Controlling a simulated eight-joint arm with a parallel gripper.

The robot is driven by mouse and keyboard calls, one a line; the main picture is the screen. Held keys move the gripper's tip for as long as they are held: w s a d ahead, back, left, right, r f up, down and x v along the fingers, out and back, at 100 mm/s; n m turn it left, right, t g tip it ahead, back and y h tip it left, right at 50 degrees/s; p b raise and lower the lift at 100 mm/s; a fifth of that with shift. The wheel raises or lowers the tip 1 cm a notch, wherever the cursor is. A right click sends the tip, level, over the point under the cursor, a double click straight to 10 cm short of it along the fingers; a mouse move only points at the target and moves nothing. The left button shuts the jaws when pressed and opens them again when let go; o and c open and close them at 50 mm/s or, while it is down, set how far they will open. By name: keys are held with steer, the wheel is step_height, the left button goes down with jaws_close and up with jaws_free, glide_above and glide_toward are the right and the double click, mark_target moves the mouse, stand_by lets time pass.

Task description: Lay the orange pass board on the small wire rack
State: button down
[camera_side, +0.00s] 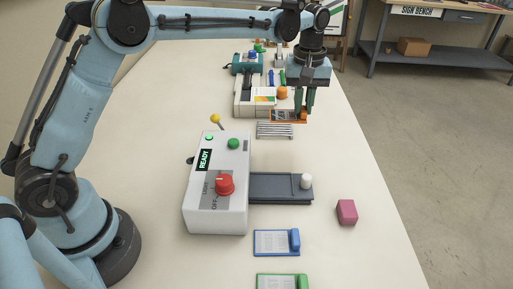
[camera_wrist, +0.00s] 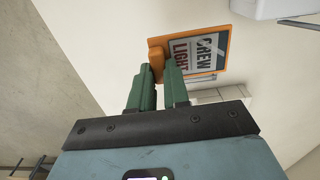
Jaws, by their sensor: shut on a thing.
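The orange pass board (camera_wrist: 221,68) has an orange rim and a pale card with dark and red lettering. My gripper (camera_wrist: 159,68) has its green fingers shut on the board's orange grip block in the wrist view. In the side view my gripper (camera_side: 305,106) points down and holds the board (camera_side: 290,121) at the far end of the small wire rack (camera_side: 274,131). The board overlaps the rack's far edge in the picture; I cannot tell whether they touch. The visible rack bars are bare.
A white control box (camera_side: 217,190) with a red knob and a dark slide stands nearer the camera. Blue (camera_side: 272,242) and green (camera_side: 282,281) boards and a pink block (camera_side: 347,212) lie on the table. A pale machine (camera_side: 245,104) stands behind the rack.

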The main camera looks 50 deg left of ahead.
glide_above(287, 126)
step_height(287, 126, down, 6)
steer(key=shift+r, duration=0.15)
steer(key=shift+f, duration=1.95)
steer(key=shift+f, duration=0.15)
steer(key=c, duration=1.1)
jaws_free()
